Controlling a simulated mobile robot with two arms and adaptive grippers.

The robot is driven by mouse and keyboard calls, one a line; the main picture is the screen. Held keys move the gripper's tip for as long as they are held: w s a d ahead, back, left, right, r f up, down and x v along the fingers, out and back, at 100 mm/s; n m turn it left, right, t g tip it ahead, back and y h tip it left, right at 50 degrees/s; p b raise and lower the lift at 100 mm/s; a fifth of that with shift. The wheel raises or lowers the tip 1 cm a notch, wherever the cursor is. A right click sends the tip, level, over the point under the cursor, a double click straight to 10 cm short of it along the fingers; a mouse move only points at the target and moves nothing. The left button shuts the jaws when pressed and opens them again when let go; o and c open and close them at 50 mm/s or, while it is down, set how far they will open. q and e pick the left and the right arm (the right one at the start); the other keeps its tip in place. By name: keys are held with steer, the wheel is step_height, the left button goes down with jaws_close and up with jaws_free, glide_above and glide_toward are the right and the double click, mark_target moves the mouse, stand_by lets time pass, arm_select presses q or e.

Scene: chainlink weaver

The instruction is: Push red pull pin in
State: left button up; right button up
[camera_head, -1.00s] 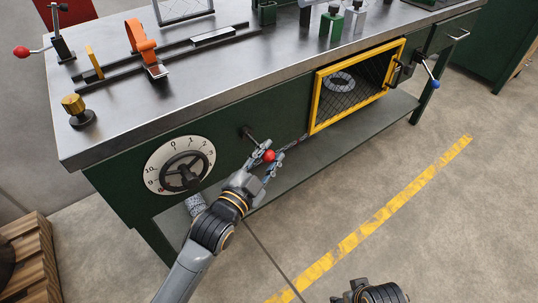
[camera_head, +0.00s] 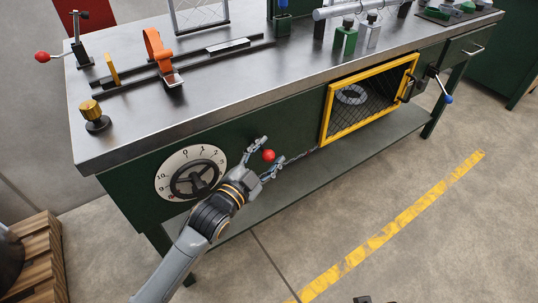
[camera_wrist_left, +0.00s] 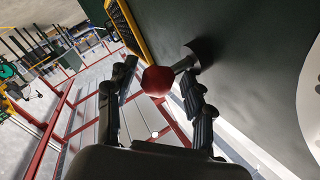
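The red pull pin (camera_head: 268,155) has a round red knob and sticks out from the dark green front of the bench, right of the white dial. In the left wrist view the knob (camera_wrist_left: 158,81) sits on a short metal shaft that runs into a dark collar on the panel. My left gripper (camera_head: 267,157) is open, with one finger on each side of the knob. The fingers also show in the left wrist view (camera_wrist_left: 157,78), spread apart; I cannot tell whether either touches the knob. Only a dark sliver of my right arm shows at the bottom edge.
The white dial with a dark handwheel (camera_head: 191,173) is left of the pin. A lower shelf (camera_head: 310,180) runs below. The floor in front is clear.

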arm_select(q)
steer(key=shift+s, duration=0.15)
steer(key=v, duration=1.1)
steer(key=shift+s+a, duration=0.2)
steer(key=shift+s, duration=0.15)
